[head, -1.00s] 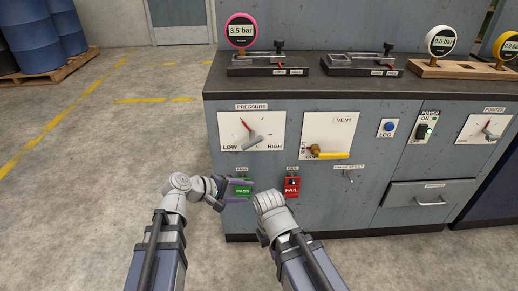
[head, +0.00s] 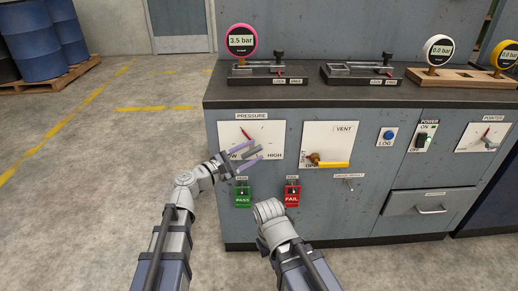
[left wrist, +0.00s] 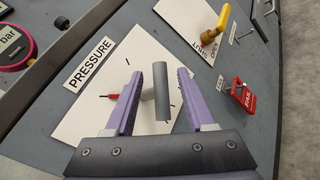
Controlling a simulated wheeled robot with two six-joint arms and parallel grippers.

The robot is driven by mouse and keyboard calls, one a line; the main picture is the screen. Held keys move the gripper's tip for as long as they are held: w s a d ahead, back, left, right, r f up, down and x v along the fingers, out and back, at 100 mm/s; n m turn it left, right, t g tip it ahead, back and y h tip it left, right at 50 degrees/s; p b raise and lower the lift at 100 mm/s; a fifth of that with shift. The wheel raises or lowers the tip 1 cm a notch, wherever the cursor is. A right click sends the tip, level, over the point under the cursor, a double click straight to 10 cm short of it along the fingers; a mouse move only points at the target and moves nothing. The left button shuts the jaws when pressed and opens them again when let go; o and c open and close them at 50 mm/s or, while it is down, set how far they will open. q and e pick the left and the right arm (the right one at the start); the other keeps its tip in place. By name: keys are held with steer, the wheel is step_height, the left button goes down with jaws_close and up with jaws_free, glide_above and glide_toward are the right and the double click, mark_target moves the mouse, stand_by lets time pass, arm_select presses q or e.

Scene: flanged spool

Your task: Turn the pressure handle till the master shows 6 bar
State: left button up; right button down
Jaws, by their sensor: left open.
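The pressure handle in the left wrist view (left wrist: 160,92) is a grey bar on the white PRESSURE panel (head: 225,133), with a red pointer beside it. My left gripper (head: 253,156) is open, with one purple finger on each side of the bar; I cannot tell whether either finger touches it. In the head view the gripper mostly hides the handle. The pink-rimmed gauge (head: 241,40) on the bench top reads 3.5 bar. Its edge also shows in the left wrist view (left wrist: 14,47). My right arm ends low in front of the cabinet, its fingers not visible.
Right of the panel is the VENT panel with a yellow lever (head: 333,164). Below are the green PASS switch (head: 243,196) and red FAIL switch (head: 292,196). A LOG button (head: 388,137) and drawer (head: 430,203) lie farther right.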

mark_target(255, 151)
arm_select(q)
steer(key=shift+x, duration=1.7)
steer(key=shift+c, duration=0.4)
jaws_close()
